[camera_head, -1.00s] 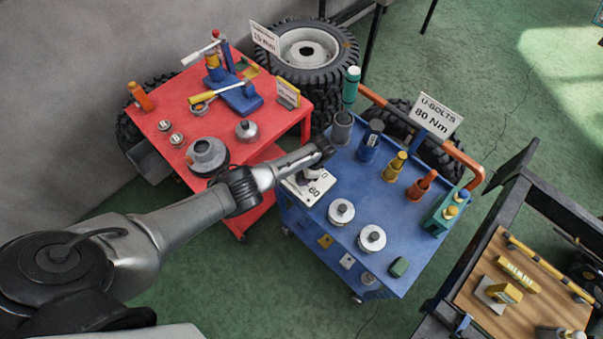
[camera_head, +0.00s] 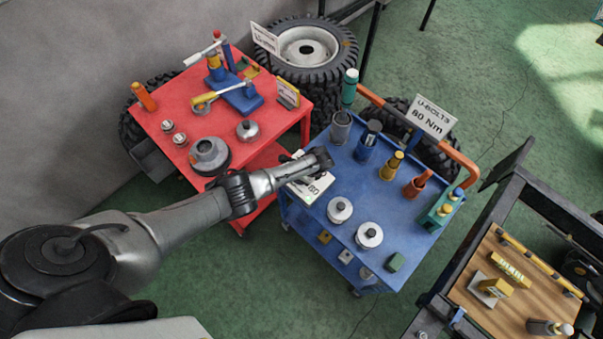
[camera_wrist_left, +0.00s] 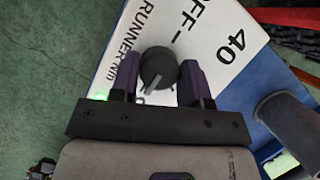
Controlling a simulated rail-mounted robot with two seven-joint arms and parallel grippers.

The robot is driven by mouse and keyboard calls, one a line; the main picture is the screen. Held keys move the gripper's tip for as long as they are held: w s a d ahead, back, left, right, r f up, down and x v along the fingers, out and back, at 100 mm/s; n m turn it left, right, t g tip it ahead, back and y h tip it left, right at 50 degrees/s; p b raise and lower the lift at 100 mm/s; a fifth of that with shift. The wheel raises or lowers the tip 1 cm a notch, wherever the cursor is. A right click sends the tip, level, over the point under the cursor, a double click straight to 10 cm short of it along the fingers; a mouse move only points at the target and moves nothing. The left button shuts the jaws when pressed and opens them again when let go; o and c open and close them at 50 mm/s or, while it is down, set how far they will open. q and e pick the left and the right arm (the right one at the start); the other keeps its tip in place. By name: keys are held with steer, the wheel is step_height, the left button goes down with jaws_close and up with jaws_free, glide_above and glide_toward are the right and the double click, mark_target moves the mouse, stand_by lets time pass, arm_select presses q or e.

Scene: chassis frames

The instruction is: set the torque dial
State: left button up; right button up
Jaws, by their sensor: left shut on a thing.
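The torque dial is a black round knob (camera_wrist_left: 158,68) with a grey pointer, on a white panel (camera_wrist_left: 100,38) marked "OFF", "40" and "RUNNER Nm". In the left wrist view the pointer points down and slightly left, toward a marking partly hidden by my gripper. My left gripper (camera_wrist_left: 160,62) is shut on the knob, one dark finger at each side. A sign (camera_head: 431,117) reads "U-BOLTS 80 Nm". My right gripper is out of view.
Sockets and bottles, including a grey cup (camera_head: 341,127), stand on the blue cart beyond the panel. Two round silver pieces (camera_head: 339,210) sit nearer. A red cart (camera_head: 180,105) with tools stands left. A green light (camera_wrist_left: 102,97) glows on the panel's edge.

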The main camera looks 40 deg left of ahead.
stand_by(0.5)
arm_select(q)
steer(key=o, duration=0.9)
steer(key=shift+p+v, duration=1.4)
steer(key=shift+v, duration=5.5)
steer(key=shift+s+a, duration=0.1)
